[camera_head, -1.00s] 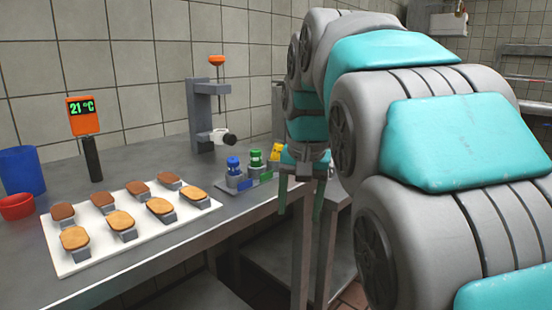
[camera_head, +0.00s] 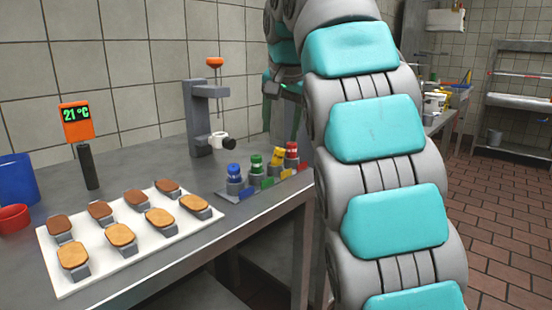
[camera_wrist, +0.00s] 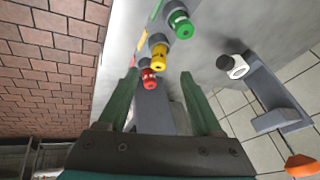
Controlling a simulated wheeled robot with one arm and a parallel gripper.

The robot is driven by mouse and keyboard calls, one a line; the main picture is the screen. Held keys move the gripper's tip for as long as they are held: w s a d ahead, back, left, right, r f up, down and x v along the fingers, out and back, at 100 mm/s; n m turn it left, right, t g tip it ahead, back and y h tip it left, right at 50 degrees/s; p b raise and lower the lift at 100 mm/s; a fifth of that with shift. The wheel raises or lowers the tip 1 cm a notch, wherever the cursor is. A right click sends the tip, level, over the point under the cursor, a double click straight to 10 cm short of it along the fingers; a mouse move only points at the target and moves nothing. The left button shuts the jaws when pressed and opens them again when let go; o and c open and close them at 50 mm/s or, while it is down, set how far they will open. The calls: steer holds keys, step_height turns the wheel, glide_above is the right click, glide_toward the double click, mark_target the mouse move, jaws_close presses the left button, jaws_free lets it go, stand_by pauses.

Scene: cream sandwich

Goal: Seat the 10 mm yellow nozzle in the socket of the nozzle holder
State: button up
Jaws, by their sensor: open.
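The yellow nozzle (camera_head: 276,160) stands in a row of coloured nozzles on a rack near the table's right edge, between the green and red ones. It also shows in the wrist view (camera_wrist: 161,56), ahead of my fingers. A grey stand (camera_head: 198,115) behind the rack carries a white ring-like part with a dark end (camera_head: 221,141), which appears to be the nozzle holder; it also shows in the wrist view (camera_wrist: 233,66). My gripper (camera_wrist: 160,76) is open and empty, its green fingers apart. In the head view my gripper (camera_head: 283,122) is above and behind the rack, partly hidden by my arm.
Blue (camera_head: 234,171), green (camera_head: 256,162) and red (camera_head: 291,150) nozzles flank the yellow one. The stand has an orange knob (camera_head: 214,62). A white tray (camera_head: 150,258) of biscuits, a thermometer (camera_head: 77,122), a red bowl (camera_head: 14,218) and a blue cup occupy the left.

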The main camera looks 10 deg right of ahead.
mark_target(279, 150)
steer(key=shift+d+b+x, duration=0.1)
steer(key=shift+b+x, duration=0.15)
steer(key=shift+x, duration=1.65)
steer(key=shift+d+b+x, duration=0.15)
steer(key=shift+b+x, duration=0.1)
steer(key=shift+x, duration=1.6)
steer(key=shift+w+r, duration=0.1)
steer(key=shift+w, duration=0.05)
jaws_close()
